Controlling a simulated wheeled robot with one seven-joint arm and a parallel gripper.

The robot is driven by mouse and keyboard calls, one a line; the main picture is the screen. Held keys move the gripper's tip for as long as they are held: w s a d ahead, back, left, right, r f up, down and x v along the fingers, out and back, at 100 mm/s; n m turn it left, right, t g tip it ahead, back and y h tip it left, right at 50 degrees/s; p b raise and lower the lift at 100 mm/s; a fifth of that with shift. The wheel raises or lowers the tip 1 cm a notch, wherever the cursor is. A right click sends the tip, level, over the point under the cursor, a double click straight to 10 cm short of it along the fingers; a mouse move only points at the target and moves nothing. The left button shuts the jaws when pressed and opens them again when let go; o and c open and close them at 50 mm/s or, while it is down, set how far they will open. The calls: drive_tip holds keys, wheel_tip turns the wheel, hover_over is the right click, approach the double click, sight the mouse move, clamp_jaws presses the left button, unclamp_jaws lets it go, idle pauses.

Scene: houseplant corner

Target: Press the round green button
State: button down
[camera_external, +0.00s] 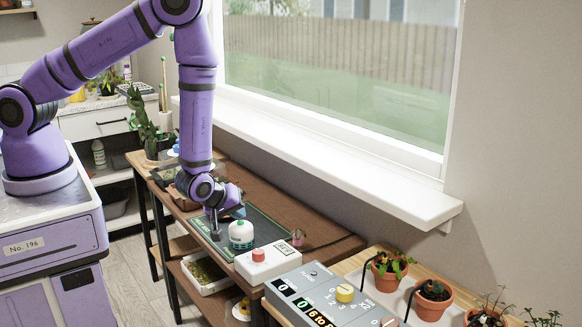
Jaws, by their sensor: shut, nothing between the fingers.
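A small round white device (241,236) with a green band low down stands on a dark mat on the brown bench. A small green round top (240,222) shows on it; it looks like the green button, but it is too small to be sure. My gripper (214,236) points down just to the left of this device, with its fingers together and nothing between them. In the picture it looks close to the device but apart from it. I cannot tell its exact height above the mat.
A white box with a red button (258,255) stands in front of the device. A grey control panel with a yellow knob (344,292) is at the lower right, near several potted plants. The window sill (330,160) runs along the wall.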

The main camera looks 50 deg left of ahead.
drive_tip(key=shift+r, duration=0.65)
drive_tip(key=shift+r, duration=0.1)
wheel_tip(320, 180, up, 6)
drive_tip(key=shift+f, duration=0.1)
idle(0.7)
